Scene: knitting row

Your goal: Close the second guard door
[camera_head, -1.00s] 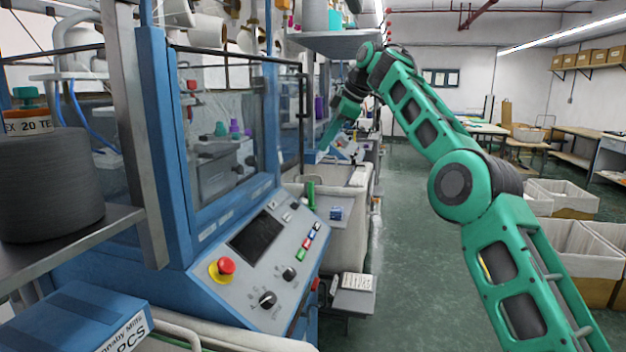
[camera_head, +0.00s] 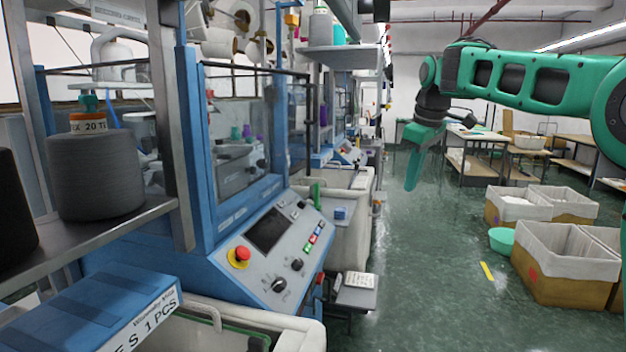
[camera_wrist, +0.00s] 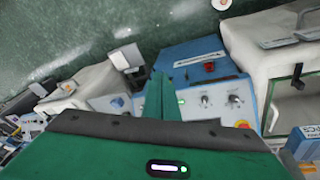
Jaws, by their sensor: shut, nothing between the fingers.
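The nearest blue knitting machine (camera_head: 235,235) is on the left in the head view. A clear guard panel (camera_head: 236,90) with a dark top rail and upright edge bar stands at its window; I cannot tell exactly how far it is open. A second blue machine (camera_head: 347,150) stands farther down the row; its guard door is too small to make out. My gripper (camera_head: 411,184) is shut and empty, hanging over the aisle, right of the row and apart from both machines. Its green fingers (camera_wrist: 162,98) also show in the wrist view, with a machine control panel (camera_wrist: 215,98) beyond them.
A control panel (camera_head: 275,238) with a red stop button juts from the near machine. A shelf holds a grey yarn cone (camera_head: 95,175). White-lined bins (camera_head: 565,265) and a green basin (camera_head: 503,240) stand right. The green aisle floor (camera_head: 430,280) between is mostly clear.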

